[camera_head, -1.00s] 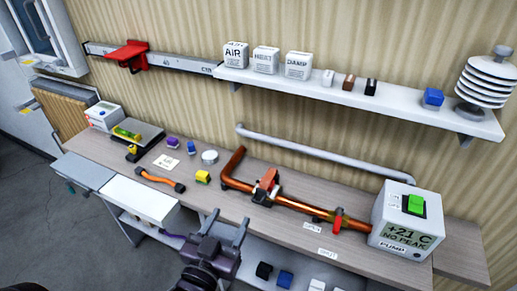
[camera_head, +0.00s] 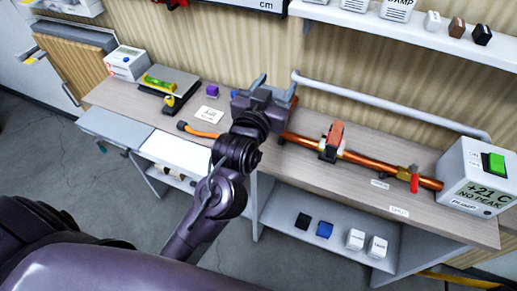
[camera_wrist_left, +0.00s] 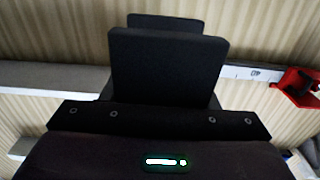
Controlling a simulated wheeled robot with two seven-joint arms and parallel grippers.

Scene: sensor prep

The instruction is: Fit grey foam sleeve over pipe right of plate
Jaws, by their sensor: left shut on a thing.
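My left gripper (camera_head: 272,84) is raised over the back of the bench, in front of the wall, near the copper pipe's left end. Its two black fingers (camera_wrist_left: 168,60) fill the middle of the left wrist view. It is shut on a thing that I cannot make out. The copper pipe (camera_head: 375,162) runs along the bench to the right, with an orange-topped clamp (camera_head: 333,137) and a red fitting (camera_head: 414,180) on it. I cannot pick out a grey foam sleeve. Which part is the plate is unclear. My right gripper is out of view.
The pump box (camera_head: 480,180) stands at the pipe's right end. A grey rail (camera_head: 390,104) runs along the wall behind. Black and blue cubes (camera_head: 325,230) sit on the lower shelf.

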